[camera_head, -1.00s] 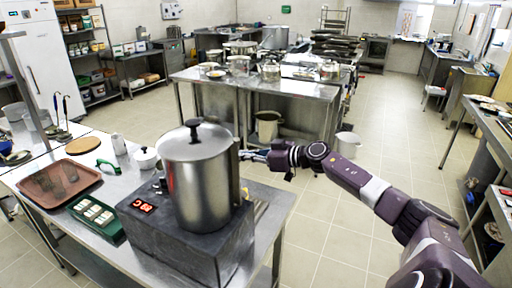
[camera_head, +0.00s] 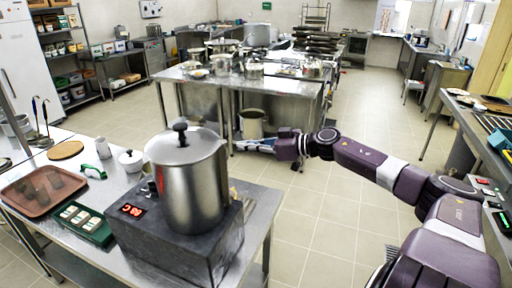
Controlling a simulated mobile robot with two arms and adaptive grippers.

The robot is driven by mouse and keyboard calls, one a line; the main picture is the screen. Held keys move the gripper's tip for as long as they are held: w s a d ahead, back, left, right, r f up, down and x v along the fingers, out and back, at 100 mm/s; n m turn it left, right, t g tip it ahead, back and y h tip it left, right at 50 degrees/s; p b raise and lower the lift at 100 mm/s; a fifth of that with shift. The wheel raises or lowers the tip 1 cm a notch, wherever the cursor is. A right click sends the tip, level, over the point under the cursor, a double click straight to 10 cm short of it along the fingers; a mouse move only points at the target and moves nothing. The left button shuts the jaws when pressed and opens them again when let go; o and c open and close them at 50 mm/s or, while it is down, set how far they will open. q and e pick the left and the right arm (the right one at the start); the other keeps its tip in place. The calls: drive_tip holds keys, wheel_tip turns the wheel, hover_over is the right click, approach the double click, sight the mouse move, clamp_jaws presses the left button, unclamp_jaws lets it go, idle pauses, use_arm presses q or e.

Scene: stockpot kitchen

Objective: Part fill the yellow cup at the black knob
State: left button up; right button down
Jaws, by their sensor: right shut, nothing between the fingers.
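A large steel stockpot (camera_head: 190,187) with a lid stands on a dark heater block (camera_head: 172,238) with a red display. A black knob (camera_head: 181,132) sits on top of its lid, and small dark fittings (camera_head: 150,188) show low on the pot's left side. I cannot make out a yellow cup anywhere. My right gripper (camera_head: 243,146) is shut and empty, in the air to the right of the pot's rim and apart from it in the picture. My left gripper is not in view.
The near steel table carries a brown tray (camera_head: 17,202), a green tray (camera_head: 103,234), a small white lidded pot (camera_head: 131,166) and a round wooden board (camera_head: 65,151). A long steel table (camera_head: 196,77) with pots stands behind. The tiled floor at right is open.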

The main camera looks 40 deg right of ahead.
drive_tip(key=shift+p+v, duration=0.4)
drive_tip(key=shift+v, duration=1.55)
